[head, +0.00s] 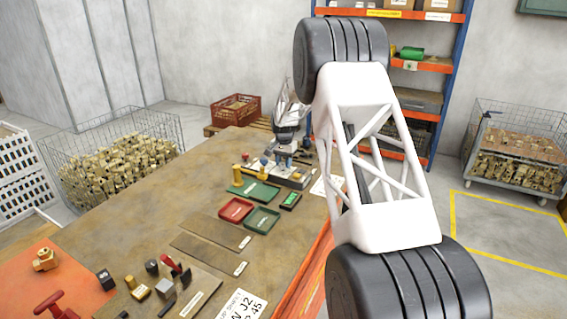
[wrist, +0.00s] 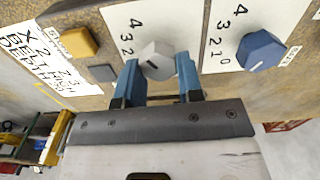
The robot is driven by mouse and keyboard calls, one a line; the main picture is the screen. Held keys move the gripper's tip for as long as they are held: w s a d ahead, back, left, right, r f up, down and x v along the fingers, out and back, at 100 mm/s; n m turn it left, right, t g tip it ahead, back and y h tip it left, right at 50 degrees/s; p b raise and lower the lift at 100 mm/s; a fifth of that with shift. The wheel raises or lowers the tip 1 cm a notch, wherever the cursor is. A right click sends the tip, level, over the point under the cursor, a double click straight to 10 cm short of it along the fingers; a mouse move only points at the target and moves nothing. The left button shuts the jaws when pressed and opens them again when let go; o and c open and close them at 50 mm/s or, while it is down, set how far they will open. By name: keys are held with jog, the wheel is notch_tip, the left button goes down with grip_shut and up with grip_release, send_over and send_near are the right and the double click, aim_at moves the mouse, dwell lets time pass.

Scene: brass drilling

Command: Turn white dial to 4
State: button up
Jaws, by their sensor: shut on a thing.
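The white dial (wrist: 157,58) sits on a white card with printed numbers, of which 4, 3 and 2 show to its left in the wrist view. A short dark pointer mark shows on the dial; I cannot tell exactly which number it points to. My gripper (wrist: 158,74) has its two blue fingers on either side of the white dial and is shut on it. The lower part of the scale is hidden behind the left finger. In the head view my gripper (head: 285,157) is small at the far end of the bench, and the white dial cannot be made out.
A blue dial (wrist: 261,50) with its own number card stands close to the right of the white one. A yellow button (wrist: 74,42) and a label plate lie to the left. Red tray (head: 236,209) and green trays sit nearer on the bench (head: 150,195).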

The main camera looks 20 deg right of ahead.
aim_at(284, 163)
dwell(0.3)
jog(key=o, duration=0.9)
jog(key=shift+o, duration=0.2)
jog(key=shift+r, duration=3.9)
jog(key=shift+s+r, duration=0.1)
